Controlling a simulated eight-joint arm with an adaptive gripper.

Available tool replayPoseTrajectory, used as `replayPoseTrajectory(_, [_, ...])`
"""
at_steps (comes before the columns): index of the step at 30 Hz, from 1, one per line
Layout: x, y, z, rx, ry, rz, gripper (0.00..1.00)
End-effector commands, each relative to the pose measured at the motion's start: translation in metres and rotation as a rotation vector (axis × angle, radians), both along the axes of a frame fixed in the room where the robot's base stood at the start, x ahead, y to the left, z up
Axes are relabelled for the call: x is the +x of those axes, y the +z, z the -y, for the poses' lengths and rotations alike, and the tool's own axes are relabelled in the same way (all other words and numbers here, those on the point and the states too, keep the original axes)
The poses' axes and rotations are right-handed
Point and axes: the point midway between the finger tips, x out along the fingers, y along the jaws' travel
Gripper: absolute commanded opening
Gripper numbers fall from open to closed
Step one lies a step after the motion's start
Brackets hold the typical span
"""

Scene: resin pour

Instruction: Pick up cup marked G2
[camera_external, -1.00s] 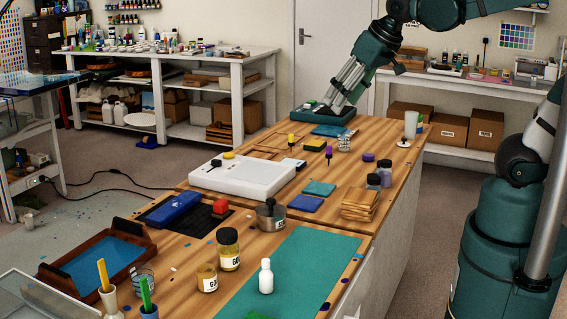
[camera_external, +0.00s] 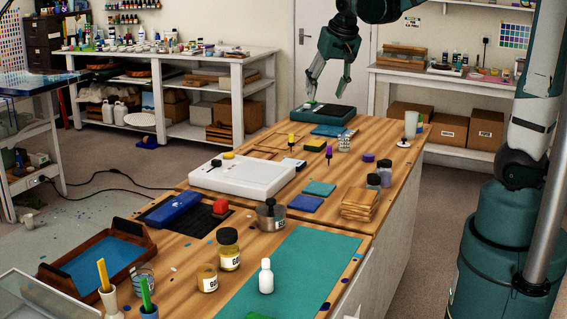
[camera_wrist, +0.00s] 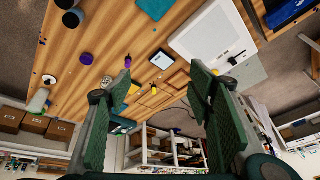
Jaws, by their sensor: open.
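Several containers with white labels stand at the near end of the wooden workbench: a metal cup (camera_external: 271,215) with a dark thing in it, a small cup with yellowish contents (camera_external: 207,278), and a taller dark-lidded jar (camera_external: 228,250). Their lettering is too small to read surely, so I cannot tell which is marked G2. My gripper (camera_external: 329,91) is open and empty, above the far end of the bench by a dark green tray, well away from these containers. In the wrist view my gripper (camera_wrist: 152,88) shows two spread fingers with nothing between them; the labelled containers are not visible there.
A white light panel (camera_external: 243,176) lies mid-bench, also in the wrist view (camera_wrist: 212,42). A white bottle (camera_external: 266,276) stands on a teal mat (camera_external: 310,255). Dark-lidded jars (camera_external: 374,182) and wooden squares (camera_external: 360,205) sit at the right edge.

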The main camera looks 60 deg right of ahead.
Motion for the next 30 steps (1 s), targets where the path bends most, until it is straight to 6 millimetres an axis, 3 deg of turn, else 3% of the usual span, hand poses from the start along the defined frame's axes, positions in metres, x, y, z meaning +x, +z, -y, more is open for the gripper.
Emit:
replayPoseTrajectory(15, [0.043, -0.047, 0.11, 0.039, -0.291, -0.045, 0.52])
replayPoseTrajectory(30, [0.063, -0.112, 0.222, 0.068, -0.576, -0.082, 0.52])
